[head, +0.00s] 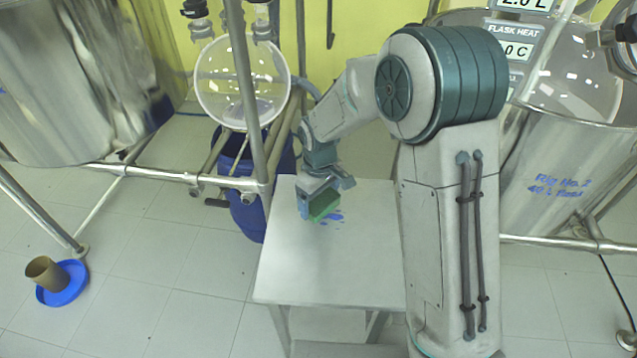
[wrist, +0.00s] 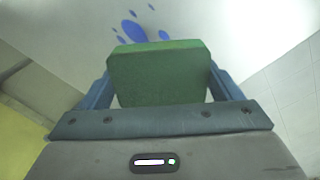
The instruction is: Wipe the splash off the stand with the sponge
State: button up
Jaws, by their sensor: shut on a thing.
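The green sponge (head: 323,204) is held in my gripper (head: 320,200) over the back part of the pale stand (head: 300,268). In the wrist view the sponge (wrist: 158,72) sits between the two blue fingers of my gripper (wrist: 158,82), which are shut on it. The blue splash (head: 335,216) lies on the stand's top, just beside the sponge. In the wrist view the splash (wrist: 133,31) shows as a large blot with several small drops beyond the sponge; part of it is hidden behind the sponge. I cannot tell whether the sponge touches the top.
A blue drum (head: 248,200) stands close to the stand's left side, under a round glass flask (head: 240,82) on a metal frame. A steel vessel (head: 570,170) is at right. A brown cup on a blue lid (head: 65,290) is on the floor at left. The stand's front is clear.

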aim_at(321, 199)
jog(key=shift+r+p, duration=0.95)
jog(key=shift+r, duration=0.9)
jog(key=shift+d+f, duration=0.15)
